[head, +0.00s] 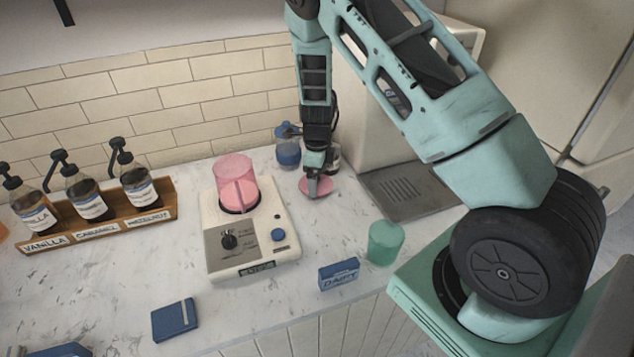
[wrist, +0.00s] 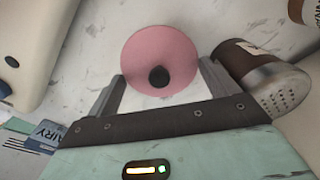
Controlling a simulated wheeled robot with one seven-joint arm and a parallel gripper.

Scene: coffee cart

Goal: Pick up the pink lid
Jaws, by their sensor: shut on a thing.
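The pink lid (head: 318,190) is a round disc low over the marble counter, right of the white scale. I cannot tell if it touches the counter. In the wrist view the lid (wrist: 142,53) shows a dark round knob (wrist: 159,77) at its centre. My gripper (head: 313,187) points down at the lid and partly hides it in the head view. In the wrist view my gripper (wrist: 161,72) has a finger at each side of the lid's rim and is shut on it.
A dark shaker with a perforated metal top (wrist: 277,90) stands close by my right finger. The scale (head: 268,215) carries a pink cup (head: 234,168). A green cup (head: 384,243), blue dairy box (head: 339,274) and syrup rack (head: 100,222) stand around. A grey drip tray (head: 405,190) lies right.

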